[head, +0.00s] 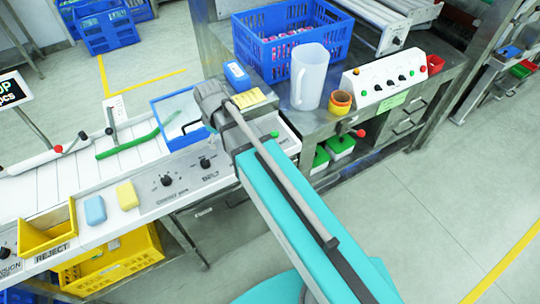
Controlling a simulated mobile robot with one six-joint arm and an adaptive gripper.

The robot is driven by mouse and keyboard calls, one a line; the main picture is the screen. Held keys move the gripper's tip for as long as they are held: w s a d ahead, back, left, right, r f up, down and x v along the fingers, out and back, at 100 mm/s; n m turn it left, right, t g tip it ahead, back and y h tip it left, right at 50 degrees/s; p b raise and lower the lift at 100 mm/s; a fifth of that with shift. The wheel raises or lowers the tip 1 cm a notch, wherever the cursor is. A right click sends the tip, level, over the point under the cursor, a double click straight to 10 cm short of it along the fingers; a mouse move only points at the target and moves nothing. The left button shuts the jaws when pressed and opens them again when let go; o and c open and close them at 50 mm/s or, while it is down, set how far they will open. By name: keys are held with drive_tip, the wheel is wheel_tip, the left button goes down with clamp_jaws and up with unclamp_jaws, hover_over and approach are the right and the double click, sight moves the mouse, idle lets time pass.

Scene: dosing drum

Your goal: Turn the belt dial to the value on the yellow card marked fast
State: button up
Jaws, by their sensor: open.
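A black dial (205,162) sits on the grey control panel along the conveyor's front edge, left of my arm. The small label below it seems to read BELT; its scale and pointer are too small to read. A second black dial (167,181) is to its left. A yellow card (250,98) lies on the bench just beyond my arm; its writing is not legible. My teal and grey arm reaches from the bottom right up to the bench. Its grey end is above the blue-rimmed tray's right side. No gripper fingers can be made out.
A blue-rimmed tray (176,103), a green strip (128,145), a blue block (95,210) and a yellow block (127,195) are on the conveyor side. A yellow reject bin (48,232) is at left. A clear jug (309,77) and blue crate (272,24) stand behind.

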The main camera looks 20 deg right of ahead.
drive_tip(key=s+d+f+m+b, duration=0.2)
drive_tip(key=s+d+m, duration=0.1)
drive_tip(key=d, duration=0.4)
drive_tip(key=s+d+f+m+b, duration=0.2)
drive_tip(key=s+d+m, duration=0.2)
drive_tip(key=d+m, duration=0.2)
drive_tip(key=shift+s+d+f, duration=0.25)
drive_tip(key=shift+d+f, duration=0.05)
drive_tip(key=shift+d, duration=0.75)
idle(1.8)
